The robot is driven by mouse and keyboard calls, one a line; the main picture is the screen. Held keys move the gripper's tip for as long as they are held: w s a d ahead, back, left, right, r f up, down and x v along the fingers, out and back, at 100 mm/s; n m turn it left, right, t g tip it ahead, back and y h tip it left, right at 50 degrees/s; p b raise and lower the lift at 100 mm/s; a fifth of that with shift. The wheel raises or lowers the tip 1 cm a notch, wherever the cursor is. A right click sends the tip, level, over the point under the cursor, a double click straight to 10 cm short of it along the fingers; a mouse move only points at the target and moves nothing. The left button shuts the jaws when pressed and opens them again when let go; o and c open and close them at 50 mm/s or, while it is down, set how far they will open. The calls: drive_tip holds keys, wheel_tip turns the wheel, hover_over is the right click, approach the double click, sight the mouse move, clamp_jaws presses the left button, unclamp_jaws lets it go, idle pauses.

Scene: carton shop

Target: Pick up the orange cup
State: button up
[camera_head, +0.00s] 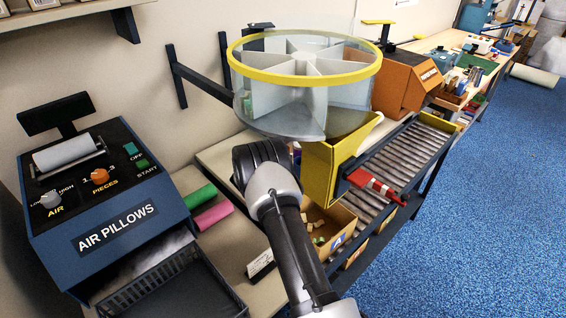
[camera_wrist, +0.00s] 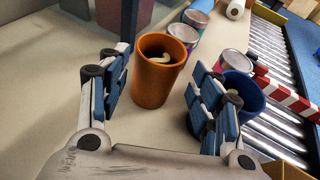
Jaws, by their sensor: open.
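The orange cup (camera_wrist: 157,78) stands upright on the pale counter in the wrist view, with a small light-coloured piece inside it. My gripper (camera_wrist: 160,100) is open, its blue-padded fingers on the left and right of the view. The cup is ahead of the gap between the fingers, and I cannot tell whether it is touched. A dark blue cup (camera_wrist: 243,92) stands to the right, partly behind the right finger. In the head view my arm and the yellow chute hide the orange cup.
Several tins (camera_wrist: 184,35) stand just behind and right of the orange cup. A roller conveyor (camera_wrist: 268,55) with a red-and-white striped bar (camera_wrist: 285,97) runs along the right. The round divided bin (camera_head: 305,75) and yellow chute (camera_head: 322,165) stand close to my arm.

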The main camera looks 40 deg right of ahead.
drive_tip(key=b+x, duration=0.2)
drive_tip(key=x, duration=0.2)
drive_tip(key=shift+w+d+f, duration=0.15)
drive_tip(key=shift+w+f, duration=0.05)
drive_tip(key=shift+w+d, duration=0.15)
drive_tip(key=shift+d, duration=0.2)
drive_tip(key=shift+c, duration=0.5)
drive_tip(key=c, duration=0.7)
drive_tip(key=shift+r, duration=0.1)
drive_tip(key=shift+c, duration=0.2)
drive_tip(key=shift+r+p, duration=0.7)
drive_tip(key=shift+r, duration=0.95)
drive_tip(key=s+a+p, duration=0.2)
drive_tip(key=s+a, duration=0.2)
drive_tip(key=a, duration=0.4)
drive_tip(key=s+a+p, duration=0.2)
drive_tip(key=s+a, duration=0.2)
drive_tip(key=a, duration=0.4)
